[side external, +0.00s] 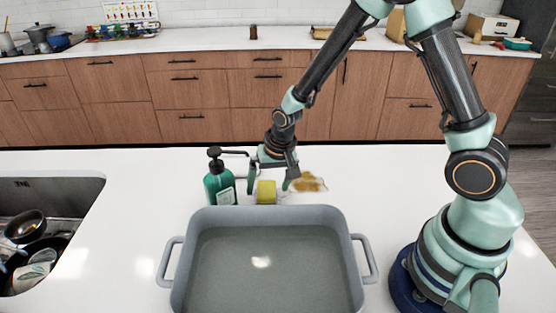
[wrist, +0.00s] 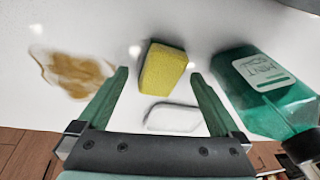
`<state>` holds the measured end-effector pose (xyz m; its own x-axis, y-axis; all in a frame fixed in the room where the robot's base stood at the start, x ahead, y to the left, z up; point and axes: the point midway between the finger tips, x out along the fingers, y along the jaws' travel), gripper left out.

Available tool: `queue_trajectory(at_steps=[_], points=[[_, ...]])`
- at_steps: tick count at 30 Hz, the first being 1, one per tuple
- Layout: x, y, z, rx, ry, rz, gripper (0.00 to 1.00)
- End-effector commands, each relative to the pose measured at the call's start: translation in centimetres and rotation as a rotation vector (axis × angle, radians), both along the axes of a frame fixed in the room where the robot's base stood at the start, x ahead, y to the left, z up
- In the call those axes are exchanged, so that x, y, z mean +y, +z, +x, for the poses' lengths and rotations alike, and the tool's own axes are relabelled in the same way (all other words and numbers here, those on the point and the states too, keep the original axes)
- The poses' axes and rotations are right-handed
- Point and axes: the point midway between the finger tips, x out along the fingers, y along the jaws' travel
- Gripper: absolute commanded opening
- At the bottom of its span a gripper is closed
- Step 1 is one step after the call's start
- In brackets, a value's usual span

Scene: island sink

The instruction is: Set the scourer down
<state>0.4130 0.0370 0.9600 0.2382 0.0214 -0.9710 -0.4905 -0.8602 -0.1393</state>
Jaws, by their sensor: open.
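The yellow scourer (side external: 266,192) stands on the white counter just behind the grey basin. It also shows in the wrist view (wrist: 163,70), slightly tilted in the picture. My gripper (side external: 269,186) is open above the counter, with one finger on each side of the scourer. In the wrist view, the gripper (wrist: 160,75) has its fingertips apart and counter shows between each finger and the scourer. The scourer is not gripped.
A green soap bottle (side external: 219,180) with a black pump stands close left of my gripper. A brown stain (side external: 308,183) lies to the right. A white rounded dish-like thing (wrist: 174,118) lies near the scourer. The grey basin (side external: 190,250) stands in front; a sink (side external: 75,195) is at left.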

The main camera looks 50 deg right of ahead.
Motion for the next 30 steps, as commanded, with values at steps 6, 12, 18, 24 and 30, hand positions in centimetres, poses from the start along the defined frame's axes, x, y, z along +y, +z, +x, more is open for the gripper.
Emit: queue_trajectory(at_steps=[6, 12, 18, 24, 30], points=[[0.06, -0.96, 0.23, 0.000, 0.000, 0.000, 1.00], [0.07, -0.92, 0.24, -0.001, 0.000, 0.000, 0.92], [0.06, -0.91, 0.24, -0.001, 0.000, 0.000, 0.18], [0.06, -0.91, 0.22, -0.001, 0.000, 0.001, 0.09], [0.06, -0.78, 0.24, -0.001, 0.000, 0.000, 0.08]])
